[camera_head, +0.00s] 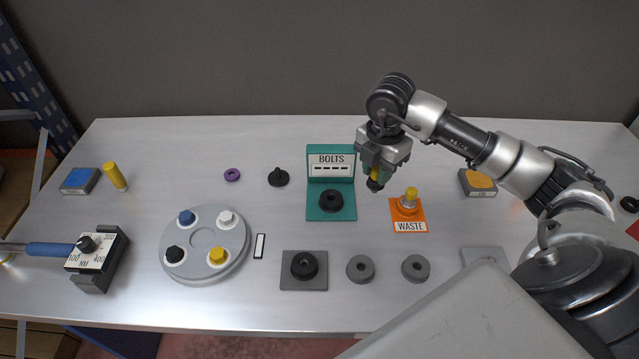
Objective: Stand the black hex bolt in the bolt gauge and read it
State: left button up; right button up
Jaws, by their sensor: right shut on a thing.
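The teal bolt gauge (345,212) stands at the middle of the table. Its back panel reads BOLTS and its display (331,169) shows only dashes. A black ring-shaped socket (331,201) sits on its base. My right gripper (376,172) points down, just right of the gauge and above the table. It is shut on a dark piece, apparently the black hex bolt (375,185), whose end shows below the fingertips. The fingers hide most of it. The held piece is apart from the gauge socket. My left gripper is not in view.
An orange WASTE pad (408,226) with a yellow-topped piece is close right of the gripper. A black stemmed disc (278,178) lies left of the gauge. A round grey tray (203,262) holds coloured pieces. A grey block (304,283) and two grey rings stand in front.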

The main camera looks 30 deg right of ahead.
jog(key=w+a+f+p, duration=0.1)
jog(key=w+f, duration=0.2)
jog(key=w+a+f+p, duration=0.1)
jog(key=w+a+f, duration=0.1)
jog(key=w+f, duration=0.1)
jog(key=w+a+f+p, duration=0.1)
jog(key=w+f+p, duration=0.1)
jog(key=w+f, duration=0.1)
jog(key=shift+a+f, duration=0.35)
jog(key=shift+a, duration=0.05)
jog(key=shift+f, duration=0.2)
jog(key=shift+f, duration=0.2)
jog(key=o, duration=1)
jog(key=shift+c, duration=0.2)
